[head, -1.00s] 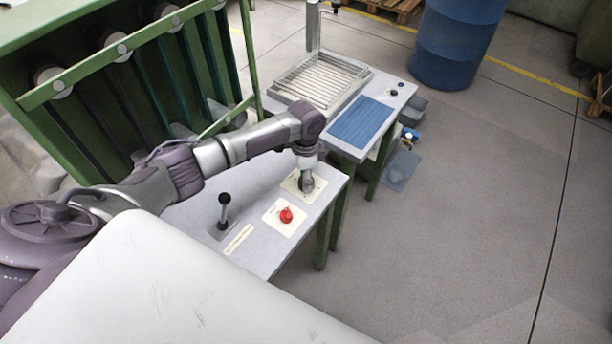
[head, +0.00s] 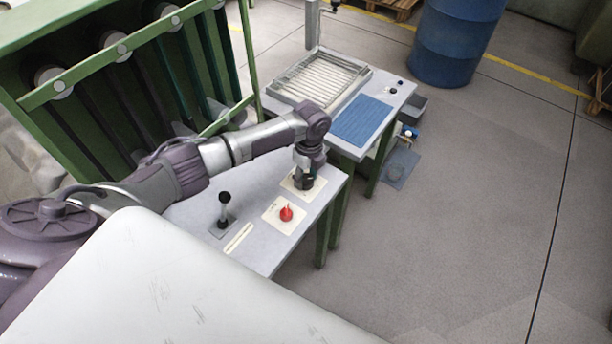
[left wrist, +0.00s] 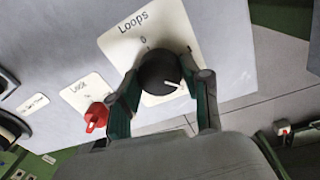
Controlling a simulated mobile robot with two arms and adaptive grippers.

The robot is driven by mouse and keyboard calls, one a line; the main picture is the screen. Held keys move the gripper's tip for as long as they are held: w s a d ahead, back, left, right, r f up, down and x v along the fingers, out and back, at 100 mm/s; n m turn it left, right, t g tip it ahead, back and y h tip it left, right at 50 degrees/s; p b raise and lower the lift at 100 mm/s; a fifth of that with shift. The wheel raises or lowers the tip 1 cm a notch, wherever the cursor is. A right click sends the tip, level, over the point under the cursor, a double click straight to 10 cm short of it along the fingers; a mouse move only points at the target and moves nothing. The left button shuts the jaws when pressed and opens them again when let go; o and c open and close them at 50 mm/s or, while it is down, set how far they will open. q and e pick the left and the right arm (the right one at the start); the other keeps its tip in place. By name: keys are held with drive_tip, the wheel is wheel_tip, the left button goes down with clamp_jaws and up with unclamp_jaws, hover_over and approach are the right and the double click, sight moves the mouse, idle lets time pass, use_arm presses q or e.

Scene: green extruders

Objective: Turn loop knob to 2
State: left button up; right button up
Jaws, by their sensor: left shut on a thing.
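The loop knob (left wrist: 160,73) is a round black knob with a white pointer mark, on a cream plate (left wrist: 130,35) labelled "Loops" in the left wrist view. Its pointer mark faces the lower right of that view. In the head view the left gripper (head: 304,180) points down onto the same plate and mostly hides the knob. My right gripper is not in view.
A red knob (head: 286,213) on a plate labelled "Lock" sits close beside the loop plate. A black lever (head: 224,208) stands further left on the grey panel table (head: 262,258). A second table with a metal tray (head: 318,77) and blue mat (head: 362,121) stands behind.

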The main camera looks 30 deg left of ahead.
sight(309, 178)
use_arm(q)
drive_tip(key=m, duration=0.4)
drive_tip(key=shift+m, duration=0.4)
idle(0.4)
drive_tip(key=o, duration=1.2)
drive_tip(key=shift+c, duration=0.2)
wheel_tip(309, 178, up, 12)
drive_tip(key=shift+w+d, duration=0.3)
drive_tip(key=shift+d, duration=0.05)
